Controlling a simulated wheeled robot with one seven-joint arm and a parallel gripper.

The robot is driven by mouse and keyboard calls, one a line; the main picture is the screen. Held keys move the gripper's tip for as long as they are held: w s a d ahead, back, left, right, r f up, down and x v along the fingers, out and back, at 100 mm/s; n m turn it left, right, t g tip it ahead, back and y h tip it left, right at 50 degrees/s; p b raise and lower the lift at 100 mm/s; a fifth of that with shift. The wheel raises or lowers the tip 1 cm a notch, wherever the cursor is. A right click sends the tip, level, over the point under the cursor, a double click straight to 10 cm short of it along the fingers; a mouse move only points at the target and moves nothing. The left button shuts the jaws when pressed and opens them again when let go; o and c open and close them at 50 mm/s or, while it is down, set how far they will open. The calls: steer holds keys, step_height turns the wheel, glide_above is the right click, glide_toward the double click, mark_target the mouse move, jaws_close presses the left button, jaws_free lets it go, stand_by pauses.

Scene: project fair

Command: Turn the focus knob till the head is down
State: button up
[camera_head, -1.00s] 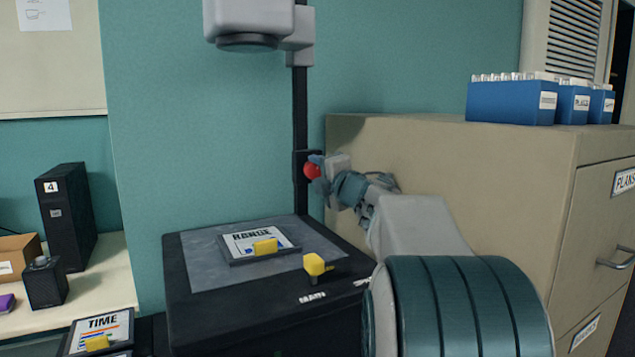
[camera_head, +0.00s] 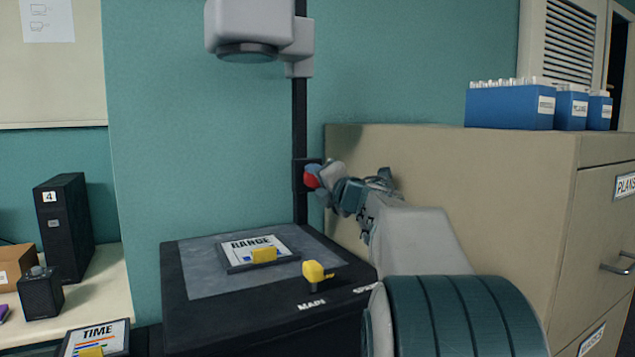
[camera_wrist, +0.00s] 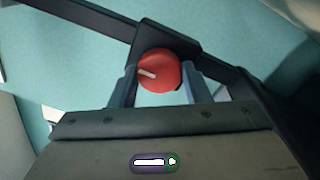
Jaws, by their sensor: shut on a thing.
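The red focus knob (camera_head: 311,177) sits on the black post (camera_head: 300,120) of the projector. My gripper (camera_head: 314,182) is shut on it from the right. In the wrist view the knob (camera_wrist: 160,70) shows between my two fingers (camera_wrist: 157,88), with a white mark on its face pointing left and slightly up. The grey projector head (camera_head: 248,28) is high on the post, well above the black projector base (camera_head: 190,310) with its grey stage.
A RANGE card (camera_head: 228,263) with a yellow tab lies on the stage. A yellow MAIN switch (camera_head: 317,272) is on the base's front right. A beige cabinet (camera_head: 450,165) bearing blue boxes (camera_head: 509,107) stands right, close to my arm. A black speaker-like box (camera_head: 66,230) stands left.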

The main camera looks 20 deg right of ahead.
steer(key=o, duration=1)
steer(key=shift+c, duration=0.2)
steer(key=s+d, duration=0.1)
steer(key=s, duration=1.2)
steer(key=shift+s+f, duration=0.35)
steer(key=shift+f, duration=0.05)
